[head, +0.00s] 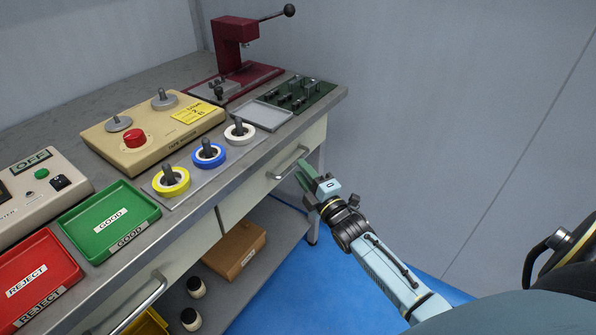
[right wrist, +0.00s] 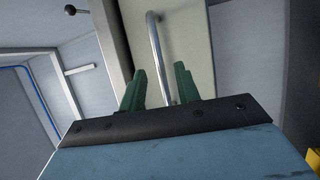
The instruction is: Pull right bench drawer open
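The right bench drawer (head: 255,194) has a cream front under the right part of the bench top and looks shut. Its metal bar handle (head: 287,163) runs along the front. My left gripper is not in view.
The bench top (head: 330,97) holds a maroon press (head: 233,45), a beige tape unit (head: 150,137), tape rolls and green and red trays. A lower shelf holds a brown box (head: 235,250). Another drawer handle (head: 140,305) is at lower left. Blue floor (head: 275,285) is clear before the drawer.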

